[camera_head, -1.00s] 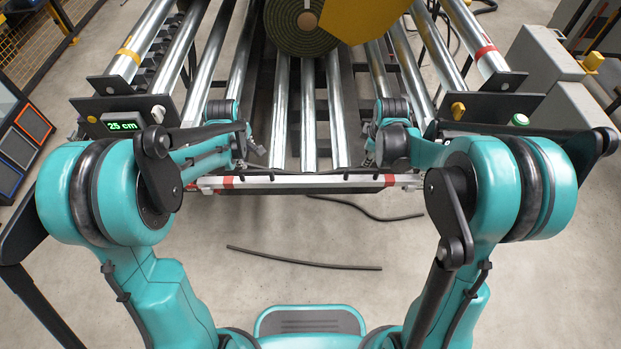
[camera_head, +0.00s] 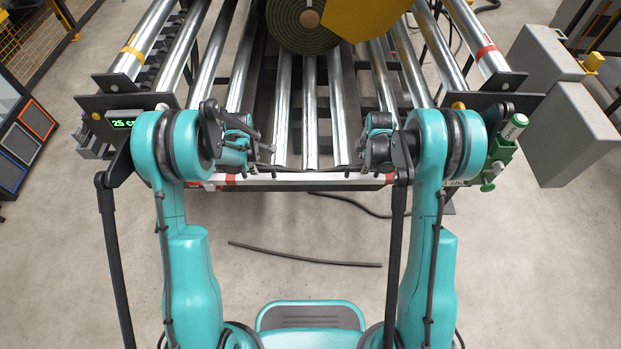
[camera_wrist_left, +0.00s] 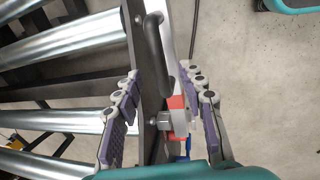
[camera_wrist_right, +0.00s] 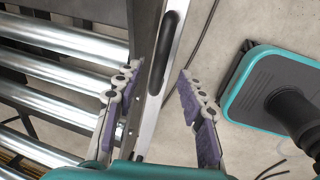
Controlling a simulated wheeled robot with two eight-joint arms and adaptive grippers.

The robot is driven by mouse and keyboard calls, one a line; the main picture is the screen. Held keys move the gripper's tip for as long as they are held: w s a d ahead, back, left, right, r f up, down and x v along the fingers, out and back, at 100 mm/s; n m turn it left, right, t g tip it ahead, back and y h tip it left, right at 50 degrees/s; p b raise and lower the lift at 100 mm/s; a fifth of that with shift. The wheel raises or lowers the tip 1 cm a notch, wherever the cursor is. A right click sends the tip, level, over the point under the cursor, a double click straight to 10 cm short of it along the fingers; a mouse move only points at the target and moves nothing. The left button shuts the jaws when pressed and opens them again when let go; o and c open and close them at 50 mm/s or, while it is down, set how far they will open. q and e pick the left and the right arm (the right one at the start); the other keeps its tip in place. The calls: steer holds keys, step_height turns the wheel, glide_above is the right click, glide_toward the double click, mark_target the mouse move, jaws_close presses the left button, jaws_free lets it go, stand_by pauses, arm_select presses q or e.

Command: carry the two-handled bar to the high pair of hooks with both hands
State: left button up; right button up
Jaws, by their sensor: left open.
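The two-handled bar (camera_head: 290,181) is a pale rail with red bands, lying across the near end of the roller frame. One black handle (camera_wrist_left: 156,50) shows in the left wrist view, the other (camera_wrist_right: 168,40) in the right wrist view. My left gripper (camera_head: 268,150) is open, with its fingers on either side of the line of its handle and apart from it. My right gripper (camera_head: 356,155) is also open, its fingers spread to both sides of the other handle. My arms cover the bar's ends in the head view. I cannot make out the high pair of hooks.
Shiny rollers (camera_head: 310,110) run away behind the bar, with a turf roll (camera_head: 303,32) at the back. A green display (camera_head: 124,123) is at left, a green fixture (camera_head: 500,155) at right.

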mark_target(347, 177)
arm_select(q)
steer(key=f, duration=0.2)
steer(key=w+f, duration=0.1)
steer(key=f, duration=0.2)
steer(key=shift+w+f, duration=0.1)
steer(key=shift+f, duration=0.15)
arm_select(e)
steer(key=f, duration=0.2)
steer(key=w+f, duration=0.1)
steer(key=f, duration=0.2)
steer(key=shift+w+f, duration=0.1)
steer(key=shift+f, duration=0.1)
arm_select(q)
steer(key=shift+c, duration=0.2)
arm_select(e)
steer(key=shift+c, duration=0.3)
arm_select(q)
jaws_close()
arm_select(e)
jaws_close()
